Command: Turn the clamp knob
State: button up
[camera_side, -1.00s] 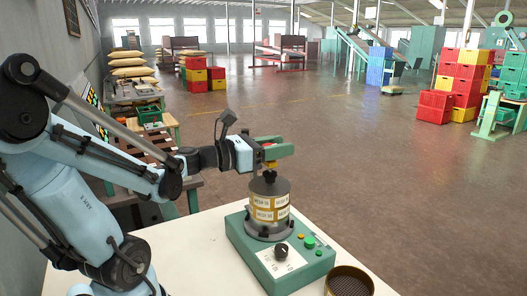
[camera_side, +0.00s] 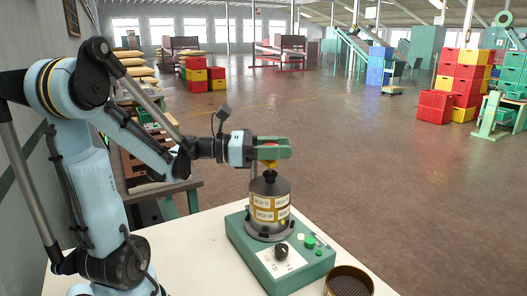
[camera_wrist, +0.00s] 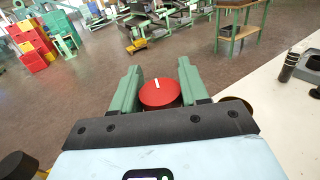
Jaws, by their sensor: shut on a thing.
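The clamp knob (camera_wrist: 160,95) is a round red disc with a white line on top, and it shows in the wrist view between my green fingers. My gripper (camera_wrist: 159,88) is shut on it, with one finger on each side. In the side view, my gripper (camera_side: 284,148) is level above the sieve stack (camera_side: 269,213), and the fingers hide most of the knob. The stack has a dark lid and cream mesh labels. It stands upright on the green shaker base (camera_side: 292,268), which has a black dial and green buttons.
A round sieve (camera_side: 349,283) lies by the base at the front edge of the white table (camera_side: 205,254). A brown side table (camera_side: 160,187) stands behind my arm. The space right of my gripper is clear. Red and yellow crates (camera_side: 463,80) stand far off.

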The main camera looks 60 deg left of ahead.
jog(key=o, duration=1)
jog(key=shift+c, duration=0.2)
jog(key=v, duration=0.4)
jog(key=shift+s+a, duration=0.2)
notch_tip(320, 180, up, 7)
jog(key=shift+s, duration=0.2)
